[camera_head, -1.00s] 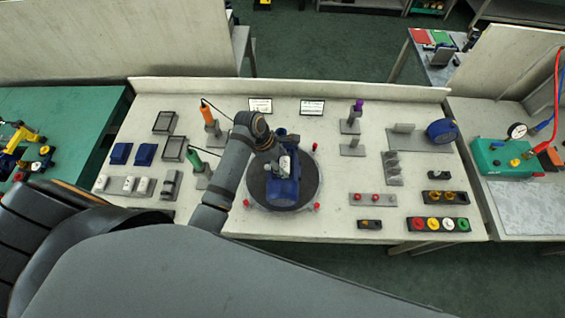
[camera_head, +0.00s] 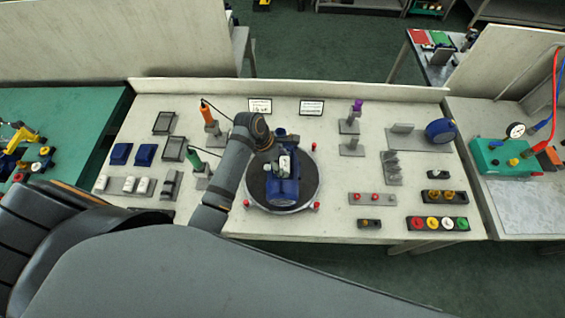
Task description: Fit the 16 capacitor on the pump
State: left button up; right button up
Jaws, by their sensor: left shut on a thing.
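The blue pump (camera_head: 283,193) stands on the dark round turntable (camera_head: 311,187) in the middle of the bench. My left arm reaches over from the left, and my left gripper (camera_head: 282,160) is at the top of the pump. It is shut on a small whitish piece (camera_head: 284,168), which appears to be the capacitor, close against the pump. The fingertips are small and partly hidden, so I cannot tell whether the piece is seated. Similar white capacitors (camera_head: 128,185) sit in a grey rack at the left of the bench. My right gripper is not in view.
Orange (camera_head: 206,113) and green (camera_head: 194,159) tools stand left of the arm. Blue boxes (camera_head: 145,154) and dark trays (camera_head: 164,123) lie farther left. Red-topped pegs (camera_head: 316,205) ring the turntable. Fixtures, a button strip (camera_head: 437,224) and a blue round part (camera_head: 440,131) are at right.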

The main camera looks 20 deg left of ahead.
pick_arm(q)
jog(key=shift+s+a+f, duration=0.15)
jog(key=shift+s+f, duration=0.05)
jog(key=shift+f, duration=0.15)
jog(key=c, duration=0.4)
dwell(0.3)
jog(key=o, duration=1.2)
jog(key=shift+w, duration=0.2)
jog(key=shift+r, duration=0.2)
jog(key=o, duration=0.6)
jog(key=shift+w, duration=0.15)
jog(key=v, duration=0.6)
